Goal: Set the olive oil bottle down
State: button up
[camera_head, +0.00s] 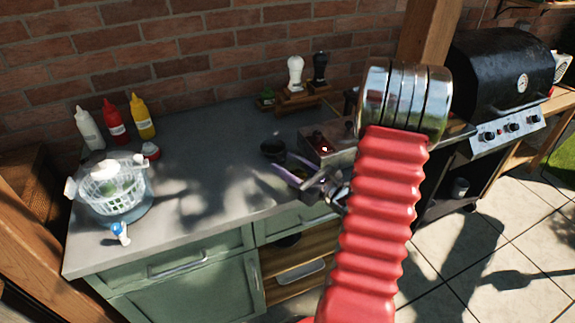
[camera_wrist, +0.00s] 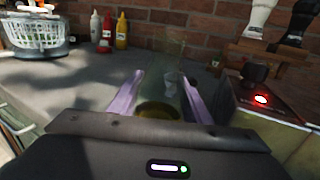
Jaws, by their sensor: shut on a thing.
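The olive oil bottle is a see-through greenish glass shape (camera_wrist: 160,70) between my purple fingers in the wrist view. It looks roughly upright, with darker yellow-green oil low down near the gripper. My gripper (camera_wrist: 162,98) is shut on it. I cannot tell whether the bottle's base touches the counter.
A metal box with a red light (camera_head: 322,146) stands close right of my gripper. A dark round thing (camera_head: 273,149) lies just behind it. Mills (camera_head: 295,74) stand at the back. Sauce bottles (camera_head: 115,122) and a white basket (camera_head: 112,185) are left. The counter's middle is clear.

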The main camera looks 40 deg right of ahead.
aim_at(305, 176)
jog(key=o, duration=1.3)
jog(key=shift+c, duration=0.2)
jog(key=s, duration=0.8)
jog(key=s+d, duration=0.1)
jog(key=s, duration=0.3)
jog(key=shift+d, duration=0.1)
jog(key=shift+s, duration=0.1)
